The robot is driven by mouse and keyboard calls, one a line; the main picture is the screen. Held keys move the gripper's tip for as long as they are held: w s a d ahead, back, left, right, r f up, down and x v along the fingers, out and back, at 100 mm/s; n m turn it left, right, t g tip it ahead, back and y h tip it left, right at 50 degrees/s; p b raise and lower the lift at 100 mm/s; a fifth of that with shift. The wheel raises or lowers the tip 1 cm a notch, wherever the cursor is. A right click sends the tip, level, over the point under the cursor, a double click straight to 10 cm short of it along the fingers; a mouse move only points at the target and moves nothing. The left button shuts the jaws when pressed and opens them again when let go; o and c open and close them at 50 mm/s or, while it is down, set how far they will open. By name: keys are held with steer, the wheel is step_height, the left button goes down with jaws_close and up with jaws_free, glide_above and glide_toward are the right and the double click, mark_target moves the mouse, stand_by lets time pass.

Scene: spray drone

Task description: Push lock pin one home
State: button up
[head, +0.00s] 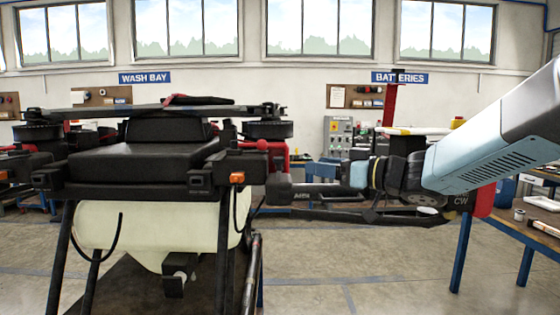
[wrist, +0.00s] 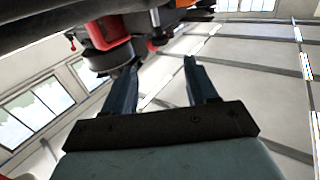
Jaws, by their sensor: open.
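The spray drone has a black body (head: 150,160) and a white tank (head: 150,225). In the head view, red fittings (head: 262,147) sit at its right arm joint. My gripper (head: 305,172) comes in from the right with its fingers toward that joint. In the wrist view, my gripper (wrist: 161,63) has its two dark blue fingers spread, with nothing between them. Beyond the tips are a red bracket (wrist: 110,32), a small pin-like part with a red end (wrist: 152,46) and a red ball-ended lever (wrist: 70,37). I cannot tell for certain which is lock pin one.
A drone boom (head: 330,192) runs right, below my gripper, to a motor marked CW. A blue-legged bench (head: 535,235) stands at the right. Dark landing legs (head: 250,270) stand under the drone. Floor shows free between drone and bench.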

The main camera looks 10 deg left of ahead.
mark_target(284, 161)
steer(key=x, duration=1.2)
steer(key=shift+w+a, duration=0.15)
steer(key=shift+a, duration=0.1)
jaws_close()
